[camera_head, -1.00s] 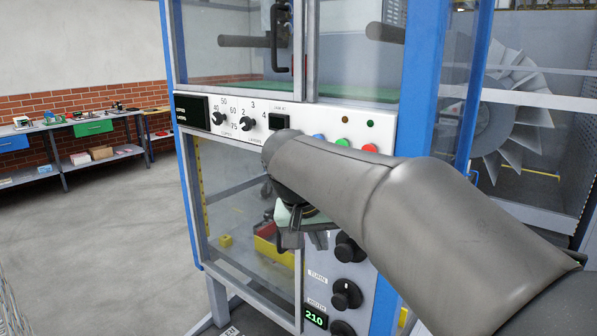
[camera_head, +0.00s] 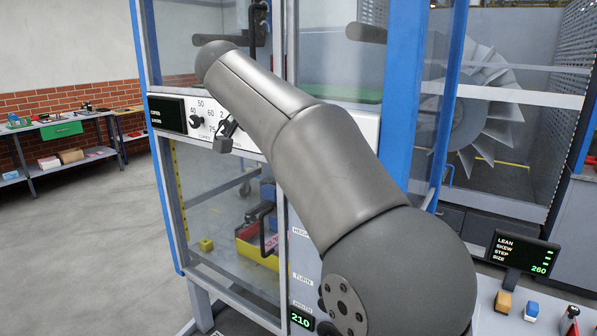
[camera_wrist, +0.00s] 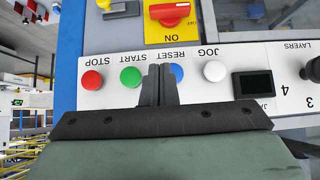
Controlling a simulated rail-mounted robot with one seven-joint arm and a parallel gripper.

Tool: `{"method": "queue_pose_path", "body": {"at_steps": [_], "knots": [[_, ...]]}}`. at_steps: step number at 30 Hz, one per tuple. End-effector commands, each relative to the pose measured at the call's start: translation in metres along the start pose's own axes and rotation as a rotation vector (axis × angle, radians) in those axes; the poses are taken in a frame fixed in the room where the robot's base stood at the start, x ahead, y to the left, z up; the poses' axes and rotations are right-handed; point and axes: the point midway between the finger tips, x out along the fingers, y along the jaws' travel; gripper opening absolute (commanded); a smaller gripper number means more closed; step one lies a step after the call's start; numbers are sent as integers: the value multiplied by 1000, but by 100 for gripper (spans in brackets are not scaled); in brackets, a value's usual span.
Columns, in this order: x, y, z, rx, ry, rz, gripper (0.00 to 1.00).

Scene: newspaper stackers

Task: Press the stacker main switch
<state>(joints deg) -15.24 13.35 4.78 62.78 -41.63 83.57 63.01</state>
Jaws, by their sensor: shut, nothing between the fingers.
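In the wrist view, which shows the panel upside down, a red rotary handle (camera_wrist: 170,14) sits on a yellow plate (camera_wrist: 150,36) marked ON and OFF, at the top of the picture. A row of buttons lies nearer my gripper: red STOP (camera_wrist: 92,81), green START (camera_wrist: 130,77), blue RESET (camera_wrist: 177,73) and white JOG (camera_wrist: 215,71). My gripper (camera_wrist: 160,70) is shut and empty, its tips appearing over the panel between START and RESET. I cannot tell whether they touch it. In the head view my arm hides the buttons and the red handle; part of my gripper (camera_head: 226,135) shows below it.
A small dark display (camera_wrist: 254,84) and a black knob (camera_wrist: 313,68) lie right of JOG. In the head view, blue posts (camera_head: 418,90) and glass doors surround the panel (camera_head: 365,128). A control console (camera_head: 510,310) stands at lower right. Floor at left is clear.

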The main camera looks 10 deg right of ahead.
Motion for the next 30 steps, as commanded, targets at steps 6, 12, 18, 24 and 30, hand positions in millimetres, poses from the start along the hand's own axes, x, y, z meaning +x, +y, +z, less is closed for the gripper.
{"method": "queue_pose_path", "body": {"at_steps": [6,12,18,24,30], "knots": [[30,1,0,-1,-2,5,0],[74,1,-1,-1,-3,5,0],[107,0,9,-4,-3,2,0],[122,1,24,-2,-1,1,0],[126,0,29,-1,-1,0,0]]}}
